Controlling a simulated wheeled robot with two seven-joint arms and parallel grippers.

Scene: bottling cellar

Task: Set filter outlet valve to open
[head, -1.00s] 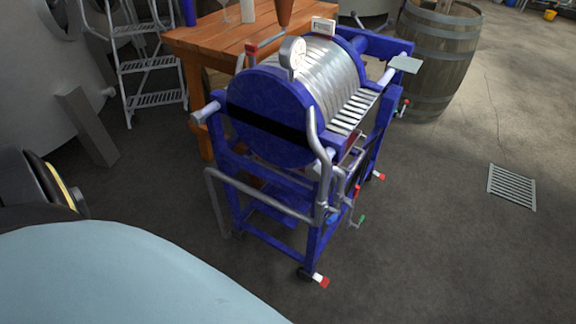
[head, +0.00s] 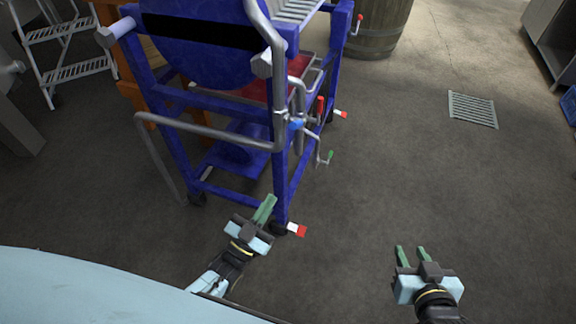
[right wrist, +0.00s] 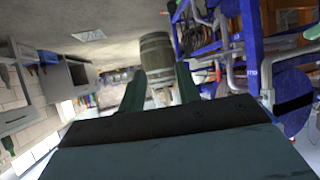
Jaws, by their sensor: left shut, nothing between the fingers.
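The blue-framed plate filter (head: 281,165) stands on casters, with bent metal pipes (head: 235,135) on its near side. Its pipework carries a blue handle (head: 296,124), a red handle (head: 320,106) and a green-tipped handle (head: 330,156). I cannot tell which one is the outlet valve, or its setting. My left gripper (head: 269,201) is shut and empty, low before the filter's near leg. My right gripper (head: 412,250) is open and empty, lower right of the filter and apart from it. Its open fingers also show in the right wrist view (right wrist: 160,90), with the blue frame to the right.
Red-and-white caster levers (head: 297,230) stick out at the filter's feet. A metal step ladder (head: 70,50) stands at left and a wooden barrel (head: 378,30) behind. A floor drain grate (head: 473,110) lies at right. The floor right of the filter is clear.

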